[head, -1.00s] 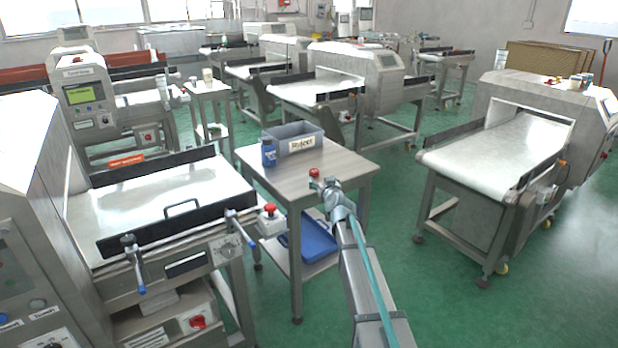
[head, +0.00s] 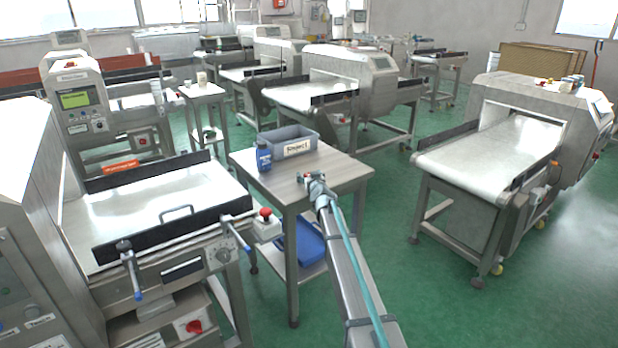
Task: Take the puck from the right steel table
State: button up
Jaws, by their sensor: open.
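The steel table (head: 344,175) stands in the middle of the head view, to the right of the near conveyor. My gripper (head: 308,180) is open over the front part of its top, seen small and from behind. No puck can be made out now. The gripper and arm cover part of the table's front edge, and I cannot tell whether the puck is behind them. The gap between the fingers is too small to see into.
A grey labelled bin (head: 288,143) and a blue bottle (head: 264,156) stand at the table's back left. A blue tray (head: 303,243) lies on the lower shelf. A conveyor (head: 150,205) with a red-knobbed box (head: 266,222) is close on the left.

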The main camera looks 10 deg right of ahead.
jog(key=shift+w, duration=0.2)
jog(key=c, duration=1.1)
